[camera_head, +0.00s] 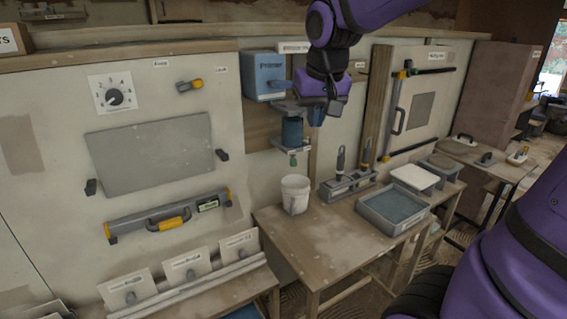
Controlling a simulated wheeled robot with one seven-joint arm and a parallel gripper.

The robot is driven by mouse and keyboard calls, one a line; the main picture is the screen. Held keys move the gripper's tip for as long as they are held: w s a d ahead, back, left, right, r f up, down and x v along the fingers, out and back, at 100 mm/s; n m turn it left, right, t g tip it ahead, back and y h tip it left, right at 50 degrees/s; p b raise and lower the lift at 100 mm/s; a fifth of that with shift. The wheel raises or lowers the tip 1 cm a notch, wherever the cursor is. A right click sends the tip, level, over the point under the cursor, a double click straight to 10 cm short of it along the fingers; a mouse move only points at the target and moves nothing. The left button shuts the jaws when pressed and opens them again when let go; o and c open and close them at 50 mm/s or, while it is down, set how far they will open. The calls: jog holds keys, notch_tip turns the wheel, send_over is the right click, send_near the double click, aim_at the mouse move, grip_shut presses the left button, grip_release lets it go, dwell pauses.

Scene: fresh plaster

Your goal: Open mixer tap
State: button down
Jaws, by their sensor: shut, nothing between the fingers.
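A blue mixer vessel (292,131) hangs on a bracket on the wall. A small green tap (292,159) sits under it, above a white bucket (295,192) on the wooden table. I cannot tell from this view whether the tap is open. My gripper (316,116) is shut and empty, pointing down just right of the vessel's upper part and above the level of the tap. I cannot tell whether it touches the vessel or bracket.
A blue primer box (264,76) is mounted above left of the vessel. The table (325,236) also bears a rack of upright tools (348,184) and a grey tray of blue material (391,210). A wooden post (376,100) stands right of my gripper. The table's front middle is clear.

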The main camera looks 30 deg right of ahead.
jog(key=w+d+f+m+g+h, duration=0.15)
jog(key=w+f, duration=0.25)
jog(key=w, duration=0.4)
jog(key=w+d+f+m+h, duration=0.1)
jog(key=w+d+f, duration=0.15)
jog(key=w, duration=0.55)
jog(key=m+h, duration=0.1)
jog(key=h, duration=0.3)
send_near(293, 157)
jog(key=shift+g, duration=0.35)
jog(key=a, duration=0.1)
jog(key=s+a, duration=0.1)
jog(key=a, duration=0.3)
jog(key=shift+s+a+r, duration=0.2)
jog(key=shift+s+r, duration=0.1)
jog(key=x, duration=1)
jog(key=shift+s+d, duration=0.1)
jog(key=shift+s, duration=0.05)
